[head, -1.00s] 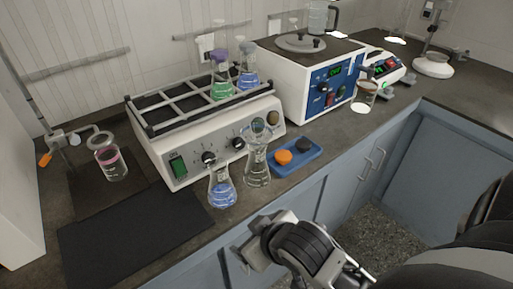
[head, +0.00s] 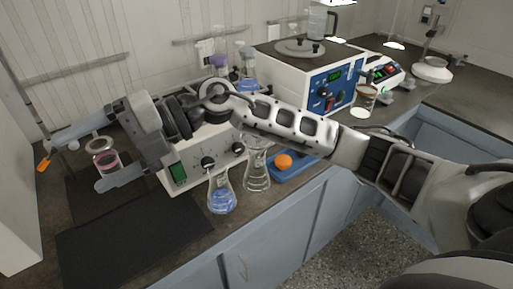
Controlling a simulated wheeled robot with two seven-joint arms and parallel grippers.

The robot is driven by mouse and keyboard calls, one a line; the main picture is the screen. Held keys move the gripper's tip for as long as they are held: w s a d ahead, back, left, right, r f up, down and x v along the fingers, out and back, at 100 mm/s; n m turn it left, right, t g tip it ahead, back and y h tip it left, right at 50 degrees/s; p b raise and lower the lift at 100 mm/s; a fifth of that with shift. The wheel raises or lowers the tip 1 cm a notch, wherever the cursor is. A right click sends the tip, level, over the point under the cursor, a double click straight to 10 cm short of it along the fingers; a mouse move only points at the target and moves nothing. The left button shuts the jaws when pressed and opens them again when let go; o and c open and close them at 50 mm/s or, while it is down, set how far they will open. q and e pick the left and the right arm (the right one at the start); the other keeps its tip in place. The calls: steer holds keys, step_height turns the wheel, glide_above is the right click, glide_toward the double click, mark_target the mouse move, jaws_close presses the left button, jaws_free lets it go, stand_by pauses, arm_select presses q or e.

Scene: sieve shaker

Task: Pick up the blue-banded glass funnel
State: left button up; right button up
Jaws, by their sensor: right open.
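I cannot clearly make out a blue band on any glass piece. My right arm reaches across from the right, and my right gripper (head: 78,166) is open over this spot. One finger lies beyond the vessel and one on its near side; I cannot tell whether they touch it. A clear conical flask (head: 257,177) stands at the front edge, its top partly hidden by my arm. My left gripper is not in view.
A blue-liquid flask (head: 221,194) stands beside the clear one. A blue tray (head: 283,176) with an orange cap is partly covered by my arm. The shaker (head: 195,166) lies behind. A dark mat (head: 130,238) at front left is bare.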

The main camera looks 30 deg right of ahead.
steer(key=w+d+f+h, duration=0.2)
steer(key=d+f+h, duration=0.1)
steer(key=d+h, duration=0.2)
step_height(320, 180, up, 2)
steer(key=m+h, duration=0.3)
steer(key=h, duration=0.8)
glide_above(257, 150)
steer(key=w+d, duration=0.2)
steer(key=shift+g, duration=0.3)
steer(key=f, duration=0.9)
steer(key=shift+w+a+p, duration=0.2)
steer(key=shift+p, duration=0.2)
steer(key=shift+f+p, duration=0.65)
steer(key=shift+f, duration=2.45)
steer(key=shift+c, duration=0.3)
steer(key=c, duration=0.9)
